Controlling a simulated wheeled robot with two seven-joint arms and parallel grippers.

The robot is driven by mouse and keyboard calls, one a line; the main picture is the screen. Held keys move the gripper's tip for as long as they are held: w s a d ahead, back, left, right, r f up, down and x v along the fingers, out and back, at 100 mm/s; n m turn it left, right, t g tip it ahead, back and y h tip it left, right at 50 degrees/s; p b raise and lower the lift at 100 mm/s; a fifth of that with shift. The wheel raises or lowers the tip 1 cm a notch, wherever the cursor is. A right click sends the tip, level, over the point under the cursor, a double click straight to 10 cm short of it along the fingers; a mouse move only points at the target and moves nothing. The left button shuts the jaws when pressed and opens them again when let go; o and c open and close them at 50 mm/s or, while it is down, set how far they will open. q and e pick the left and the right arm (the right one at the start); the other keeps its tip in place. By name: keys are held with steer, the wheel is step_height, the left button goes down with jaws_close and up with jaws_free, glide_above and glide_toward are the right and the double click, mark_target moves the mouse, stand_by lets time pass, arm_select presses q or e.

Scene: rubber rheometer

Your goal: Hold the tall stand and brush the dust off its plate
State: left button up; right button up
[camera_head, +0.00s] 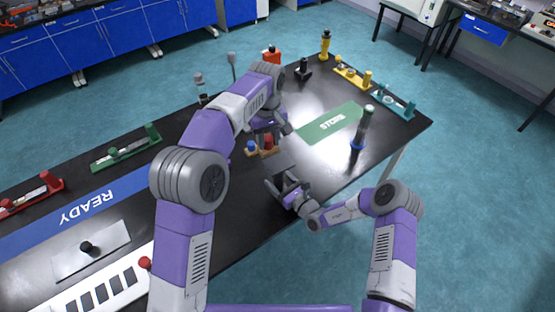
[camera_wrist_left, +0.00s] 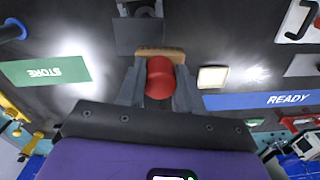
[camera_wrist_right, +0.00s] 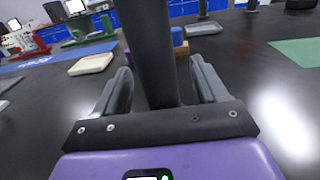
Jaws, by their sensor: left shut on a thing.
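My left gripper (camera_head: 268,135) is over the middle of the black table. In the left wrist view its fingers (camera_wrist_left: 160,85) are shut on the red round handle (camera_wrist_left: 160,76) of a wooden brush (camera_wrist_left: 160,52). My right gripper (camera_head: 288,192) is low by the table's near edge. In the right wrist view a thick dark upright post (camera_wrist_right: 157,50) stands between its fingers (camera_wrist_right: 162,80), with gaps showing on both sides. Dust on the plate cannot be made out.
A blue knob (camera_head: 251,146) stands beside the red handle. Red (camera_head: 30,195), green (camera_head: 125,148), yellow and teal fixtures line the table. A pale tray (camera_wrist_right: 91,65) lies nearby.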

steer(key=v, duration=1.2)
